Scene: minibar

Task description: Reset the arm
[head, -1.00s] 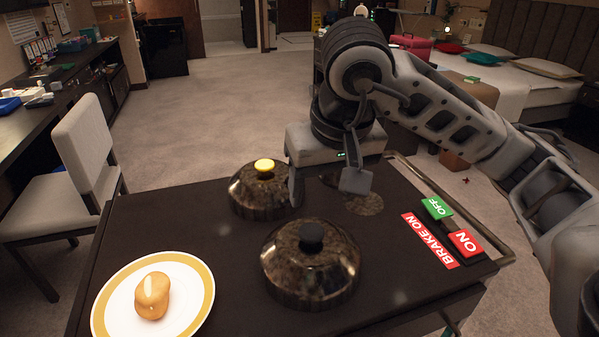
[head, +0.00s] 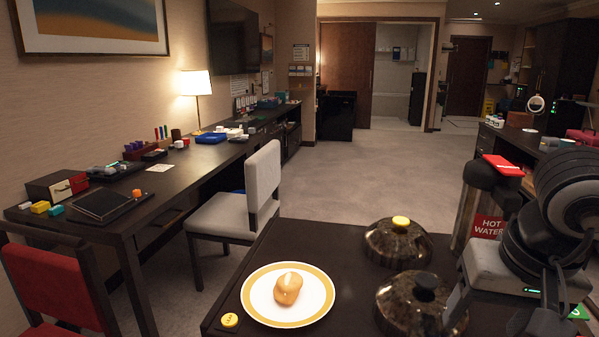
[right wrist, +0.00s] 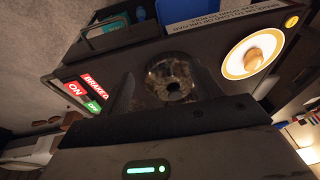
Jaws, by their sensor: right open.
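My right gripper (head: 502,314) is open and empty at the lower right of the head view. Its left finger is just right of the dark domed lid with a black knob (head: 422,303) and partly overlaps it in the picture. A domed lid with a yellow knob (head: 397,243) stands behind that one. In the right wrist view, a dark lid (right wrist: 172,82) shows between the open fingers, apart from them. My left gripper is not in view.
The dark cart top (head: 290,243) holds a gold-rimmed plate (head: 257,314) with a bread roll (head: 288,288). A hot water dispenser (head: 478,205) stands beyond the lids. A white chair (head: 237,210) and a desk (head: 165,180) are at left. Open floor lies behind.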

